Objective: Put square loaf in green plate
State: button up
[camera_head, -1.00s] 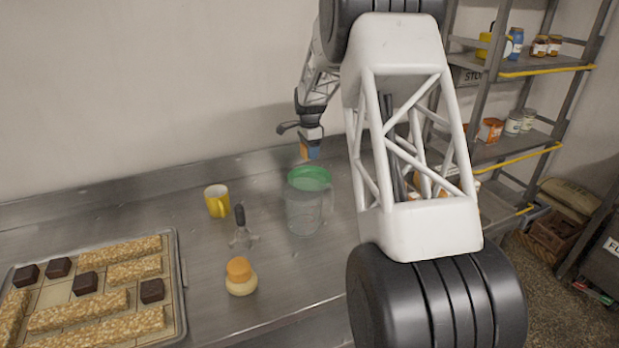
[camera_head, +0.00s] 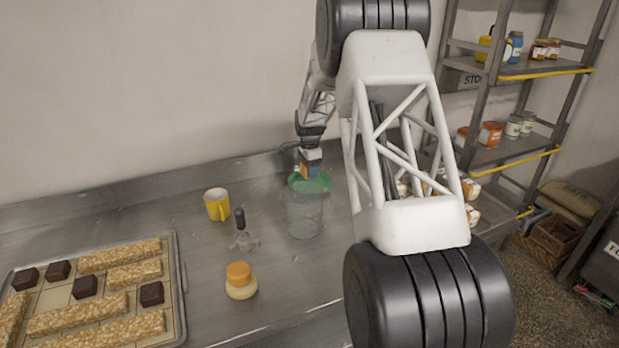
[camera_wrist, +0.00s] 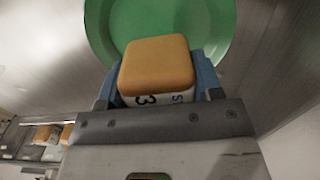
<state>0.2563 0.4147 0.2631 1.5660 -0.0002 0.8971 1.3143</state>
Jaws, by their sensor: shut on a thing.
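The square loaf (camera_wrist: 156,66) has a golden-brown top and a pale side with dark print; it fills the front of the wrist view. My gripper (camera_head: 311,168) is shut on it, with blue fingers on both sides of the loaf in the wrist view (camera_wrist: 164,84). The green plate (camera_head: 299,183) lies behind a clear jug and beside the gripper in the head view; it also shows in the wrist view (camera_wrist: 104,28), beyond the loaf. In the head view the loaf is small and partly hidden by my gripper. I cannot tell whether it touches the plate.
A clear jug (camera_head: 303,217) stands just in front of the plate. A yellow mug (camera_head: 217,204), a whisk (camera_head: 241,236) and a jar with an orange lid (camera_head: 240,281) stand left of it. A tray (camera_head: 181,290) of bars and dark cubes is at the left. Shelves (camera_head: 505,155) stand at the right.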

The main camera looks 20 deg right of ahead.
jog(key=shift+f, duration=1.8)
jog(key=shift+f, duration=0.15)
jog(key=o, duration=0.9)
jog(key=shift+o, duration=0.2)
jog(key=shift+r, duration=6.15)
